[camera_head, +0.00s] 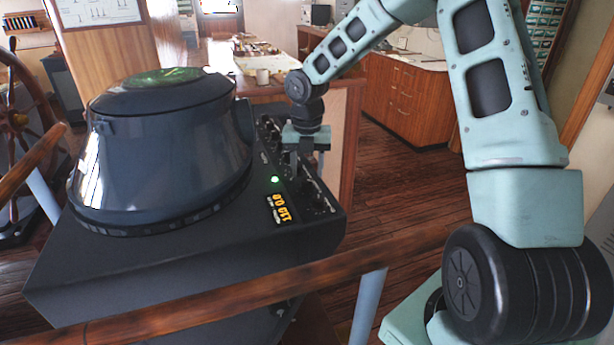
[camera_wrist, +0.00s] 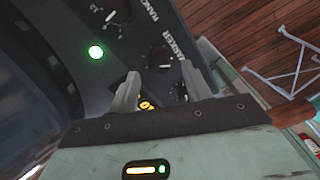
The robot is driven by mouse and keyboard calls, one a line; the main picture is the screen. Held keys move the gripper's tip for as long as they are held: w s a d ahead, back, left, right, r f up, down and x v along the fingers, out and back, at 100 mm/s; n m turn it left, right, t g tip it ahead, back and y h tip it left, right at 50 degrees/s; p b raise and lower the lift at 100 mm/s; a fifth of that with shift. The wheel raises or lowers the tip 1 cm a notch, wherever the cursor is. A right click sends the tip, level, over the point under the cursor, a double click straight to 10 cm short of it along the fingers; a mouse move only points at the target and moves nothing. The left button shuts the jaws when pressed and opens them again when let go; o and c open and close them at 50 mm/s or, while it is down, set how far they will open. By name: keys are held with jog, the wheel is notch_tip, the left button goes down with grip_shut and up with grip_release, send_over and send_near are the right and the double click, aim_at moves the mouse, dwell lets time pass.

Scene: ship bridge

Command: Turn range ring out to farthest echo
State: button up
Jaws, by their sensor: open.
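The dark radar console (camera_head: 190,262) carries a large hood (camera_head: 165,150) with a green-lit screen (camera_head: 160,78) on top. A control strip with several knobs runs along its right side. My gripper (camera_head: 293,168) is over this strip, pointing down. In the wrist view my gripper (camera_wrist: 160,85) is open, its two fingers apart and nothing visibly held. A dark knob (camera_wrist: 160,58) lies just beyond the fingertips, beside lettering that reads "MARKER". Another knob (camera_wrist: 118,12) is farther up, near "RANGE". The echoes and range ring cannot be made out.
A green lamp (camera_head: 275,180) and an amber digit display (camera_head: 280,208) sit on the console. A wooden rail (camera_head: 240,285) crosses in front. A ship's wheel (camera_head: 20,115) stands at left. Wooden cabinets (camera_head: 408,95) are behind, with open floor to the right.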

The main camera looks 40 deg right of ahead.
aim_at(307, 180)
jog(key=shift+f, duration=1.65)
jog(key=c, duration=1)
jog(key=shift+r+m, duration=0.1)
jog(key=shift+m, duration=0.2)
